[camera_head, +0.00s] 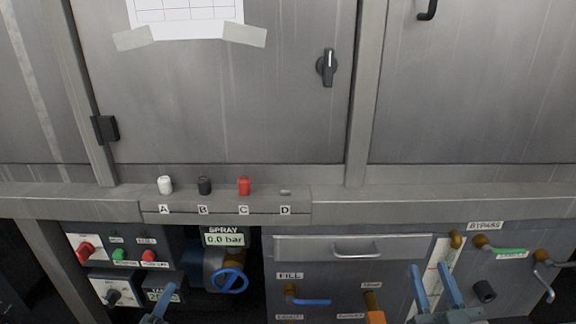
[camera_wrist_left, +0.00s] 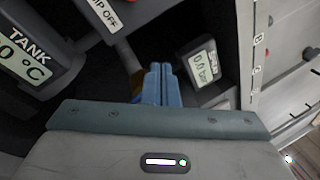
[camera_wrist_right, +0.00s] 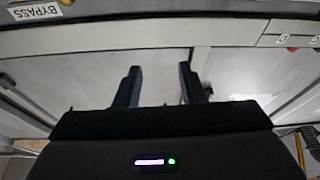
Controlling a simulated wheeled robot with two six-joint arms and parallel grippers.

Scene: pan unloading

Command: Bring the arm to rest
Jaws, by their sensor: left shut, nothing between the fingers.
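My left gripper (camera_head: 163,303) is low at the left of the head view, in front of the control panel. Its blue fingers are pressed together with nothing between them, as the left wrist view (camera_wrist_left: 161,85) also shows. My right gripper (camera_head: 434,284) is low at the right of the head view, in front of the grey lower panel. Its two fingers stand apart and empty. In the right wrist view (camera_wrist_right: 160,88) the gap between them shows only grey cabinet surface.
A ledge carries a white cap (camera_head: 165,185), a black cap (camera_head: 204,186) and a red cap (camera_head: 244,186) above letters. A blue handwheel (camera_head: 229,281) is just right of my left gripper. A drawer handle (camera_head: 356,250), blue fill lever (camera_head: 312,302) and green-handled bypass valve (camera_head: 508,250) are near my right gripper.

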